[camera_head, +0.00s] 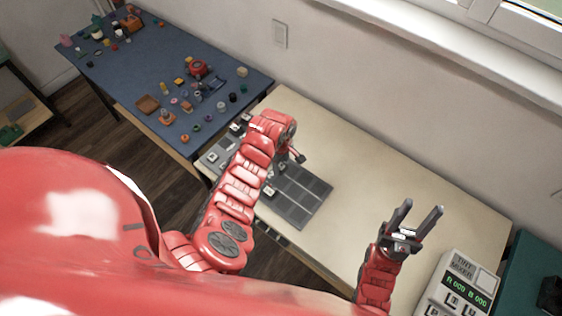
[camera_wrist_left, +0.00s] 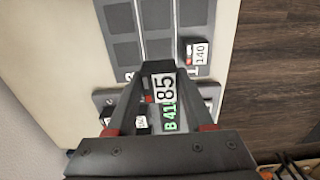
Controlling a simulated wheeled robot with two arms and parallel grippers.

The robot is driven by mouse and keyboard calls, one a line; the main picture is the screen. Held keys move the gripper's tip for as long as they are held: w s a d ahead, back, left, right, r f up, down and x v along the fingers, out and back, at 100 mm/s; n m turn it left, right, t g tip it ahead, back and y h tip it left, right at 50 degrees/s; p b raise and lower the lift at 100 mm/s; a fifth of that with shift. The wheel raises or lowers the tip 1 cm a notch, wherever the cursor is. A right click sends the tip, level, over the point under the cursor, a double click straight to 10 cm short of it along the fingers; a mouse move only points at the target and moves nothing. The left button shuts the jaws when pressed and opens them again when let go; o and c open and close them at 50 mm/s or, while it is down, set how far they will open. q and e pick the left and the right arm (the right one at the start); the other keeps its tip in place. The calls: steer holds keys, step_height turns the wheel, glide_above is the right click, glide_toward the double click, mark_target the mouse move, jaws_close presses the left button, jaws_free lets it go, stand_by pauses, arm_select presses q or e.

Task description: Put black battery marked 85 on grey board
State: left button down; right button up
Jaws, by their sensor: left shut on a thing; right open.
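The battery marked 85 (camera_wrist_left: 165,88) shows its white label between the fingers of my left gripper (camera_wrist_left: 158,72) in the left wrist view. My left gripper is shut on it; its dark body is mostly hidden by the fingers. In the head view my left gripper (camera_head: 297,157) hangs beside the grey board (camera_head: 300,196), near its upper left edge. The board, with dark square cells, also shows in the left wrist view (camera_wrist_left: 160,22). My right gripper (camera_head: 420,214) is open and empty over the right of the beige table.
A battery marked 140 (camera_wrist_left: 198,52) sits on the board's near corner cell. A grey unit (camera_head: 215,156) with small parts lies left of the board, partly behind my left arm. A blue table (camera_head: 140,75) holds several small objects.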

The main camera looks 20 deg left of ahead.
mark_target(281, 164)
arm_select(q)
step_height(281, 164, down, 9)
steer(key=b, duration=0.7)
steer(key=shift+b, duration=0.4)
steer(key=shift+f, duration=0.5)
steer(key=shift+c, duration=1)
jaws_free()
steer(key=shift+r, duration=0.1)
steer(key=shift+w+r+b, duration=0.2)
steer(key=shift+r+b, duration=0.2)
steer(key=shift+r, duration=0.2)
step_height(281, 164, up, 7)
steer(key=shift+r+b, duration=0.15)
steer(key=shift+b, duration=0.9)
steer(key=r+p, duration=0.4)
steer(key=r, duration=0.4)
steer(key=shift+s+r, duration=0.1)
steer(key=shift+s, duration=0.1)
steer(key=shift+r+p, duration=0.3)
